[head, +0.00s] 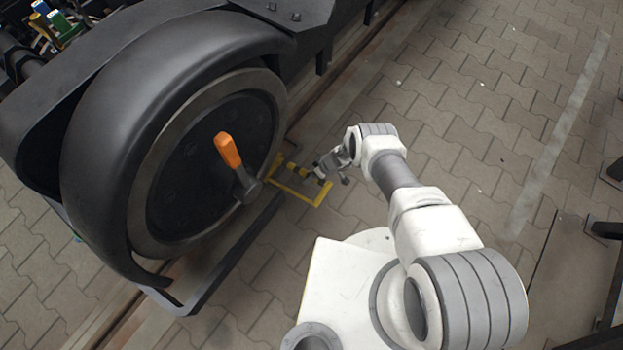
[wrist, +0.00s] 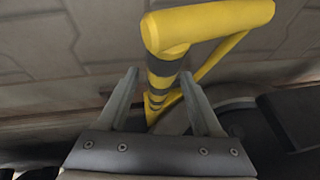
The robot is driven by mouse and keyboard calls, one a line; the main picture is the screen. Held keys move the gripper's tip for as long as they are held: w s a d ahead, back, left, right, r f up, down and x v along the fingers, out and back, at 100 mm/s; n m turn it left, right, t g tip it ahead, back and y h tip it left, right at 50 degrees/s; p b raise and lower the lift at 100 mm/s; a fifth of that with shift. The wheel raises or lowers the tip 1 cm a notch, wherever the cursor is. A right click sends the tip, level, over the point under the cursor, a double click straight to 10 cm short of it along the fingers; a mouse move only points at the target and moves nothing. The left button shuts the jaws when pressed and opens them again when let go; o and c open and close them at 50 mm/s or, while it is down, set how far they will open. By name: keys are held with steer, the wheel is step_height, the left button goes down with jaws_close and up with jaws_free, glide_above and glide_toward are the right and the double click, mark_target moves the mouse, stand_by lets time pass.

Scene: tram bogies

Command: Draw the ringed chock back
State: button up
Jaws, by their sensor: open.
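The chock shows as a yellow tubular frame (head: 297,194) low beside the wheel, with a black-banded yellow bar on its far side. In the wrist view its yellow tube (wrist: 215,22) bends at the top, and the black-banded bar (wrist: 160,68) runs down between my fingers. My gripper (head: 319,172) is at the banded bar in the head view. In the wrist view my gripper (wrist: 161,80) is open, with one finger on each side of the bar. I cannot tell whether either finger touches it. The chock's wheel end is not clearly visible.
A large dark wheel (head: 205,165) under a black guard (head: 95,130) stands at left, with an orange-handled lever (head: 229,150) in front of it. A rail runs beneath the wheel. Paved floor (head: 470,110) to the right is mostly clear. Dark metal parts stand at the right edge.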

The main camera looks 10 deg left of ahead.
steer(key=shift+a+f, duration=0.2)
steer(key=shift+f, duration=0.2)
jaws_close()
stand_by(1.3)
